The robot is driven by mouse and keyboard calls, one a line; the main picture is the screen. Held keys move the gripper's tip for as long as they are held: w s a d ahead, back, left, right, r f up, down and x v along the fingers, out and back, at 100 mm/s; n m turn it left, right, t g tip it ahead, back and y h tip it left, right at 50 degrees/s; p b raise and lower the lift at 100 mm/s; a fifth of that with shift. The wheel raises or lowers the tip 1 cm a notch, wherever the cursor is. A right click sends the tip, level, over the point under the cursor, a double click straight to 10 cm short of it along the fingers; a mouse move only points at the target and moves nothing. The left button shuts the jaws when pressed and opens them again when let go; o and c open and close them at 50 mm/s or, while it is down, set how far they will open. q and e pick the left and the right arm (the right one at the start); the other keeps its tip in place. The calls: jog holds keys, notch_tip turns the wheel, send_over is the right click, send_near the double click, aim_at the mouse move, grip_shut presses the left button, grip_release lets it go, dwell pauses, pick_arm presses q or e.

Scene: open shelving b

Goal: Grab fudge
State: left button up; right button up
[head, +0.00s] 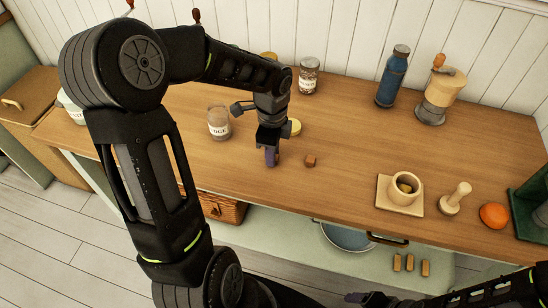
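A small brown cube, which looks like the fudge (310,161), lies on the wooden counter (345,150) near the middle. A glass jar (219,122) with a label ending in "DGE" stands to the left, holding something brown. My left gripper (271,158) points down over the counter, just left of the cube and apart from it. Its fingers overlap in this view, so I cannot see a gap between them. A round yellow lid (295,127) is partly hidden behind it. My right gripper (358,298) is low at the bottom edge, below the counter front, mostly out of frame.
A labelled jar (309,77), a blue bottle (392,77) and a grinder (440,95) stand along the back. A mortar (404,187), a pestle (455,197) and an orange object (493,216) are at the right. The counter around the cube is clear.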

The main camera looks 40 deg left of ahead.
pick_arm(q)
grip_shut()
notch_tip(320, 180, up, 10)
dwell(0.7)
dwell(0.5)
